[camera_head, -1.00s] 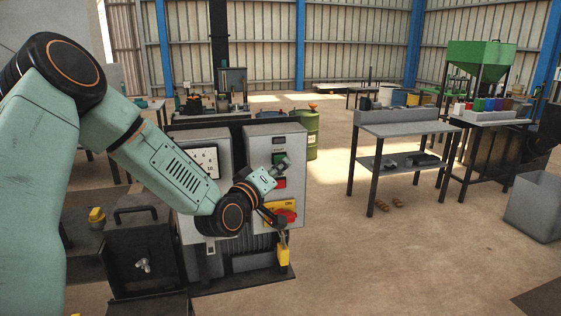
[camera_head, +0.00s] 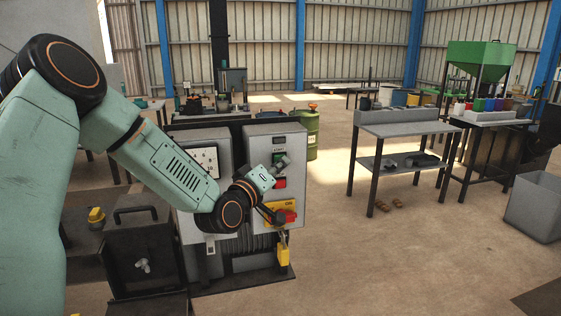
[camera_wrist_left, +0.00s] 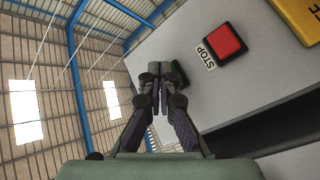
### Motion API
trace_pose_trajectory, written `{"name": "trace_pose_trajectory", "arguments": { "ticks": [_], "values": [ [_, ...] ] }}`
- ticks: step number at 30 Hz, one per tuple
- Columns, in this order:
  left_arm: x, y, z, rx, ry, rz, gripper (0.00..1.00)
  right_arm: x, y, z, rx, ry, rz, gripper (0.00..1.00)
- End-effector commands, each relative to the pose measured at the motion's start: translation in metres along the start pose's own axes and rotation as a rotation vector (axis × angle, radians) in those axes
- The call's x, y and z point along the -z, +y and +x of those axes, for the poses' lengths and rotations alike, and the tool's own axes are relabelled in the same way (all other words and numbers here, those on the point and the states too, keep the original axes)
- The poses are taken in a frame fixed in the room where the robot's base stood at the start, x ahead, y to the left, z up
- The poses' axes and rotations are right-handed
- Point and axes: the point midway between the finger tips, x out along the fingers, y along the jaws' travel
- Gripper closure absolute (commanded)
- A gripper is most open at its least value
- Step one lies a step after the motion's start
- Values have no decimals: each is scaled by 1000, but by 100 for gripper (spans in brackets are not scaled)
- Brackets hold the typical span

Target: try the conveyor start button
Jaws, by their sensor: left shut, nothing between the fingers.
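The grey control box (camera_head: 258,205) stands in the middle of the head view. A green button (camera_head: 277,158) under the START label is partly covered by my left gripper (camera_head: 284,161). The red stop button (camera_head: 280,183) is just below it; it also shows beside its STOP label in the left wrist view (camera_wrist_left: 225,39). My left gripper is shut and empty, its fingertips (camera_wrist_left: 154,75) together at the panel. A dark edge beside the tips may be the start button's housing. Whether the tips touch the button cannot be told. My right gripper is out of view.
A red and yellow switch (camera_head: 283,214) with a yellow padlock (camera_head: 284,255) sits low on the box. A dial panel (camera_head: 204,160) is to its left. A grey workbench (camera_head: 405,129) stands to the right, with clear floor between.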

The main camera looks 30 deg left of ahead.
Motion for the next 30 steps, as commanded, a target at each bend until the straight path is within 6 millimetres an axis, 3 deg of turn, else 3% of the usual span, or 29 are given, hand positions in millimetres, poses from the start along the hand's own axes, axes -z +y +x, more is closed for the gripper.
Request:
{"name": "trace_pose_trajectory", "arguments": {
  "ticks": [22,30],
  "values": [
    [2,-2,3,0,1,0,100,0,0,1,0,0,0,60],
    [-3,3,-4,0,0,-1,100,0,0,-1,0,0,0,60]
  ]
}}
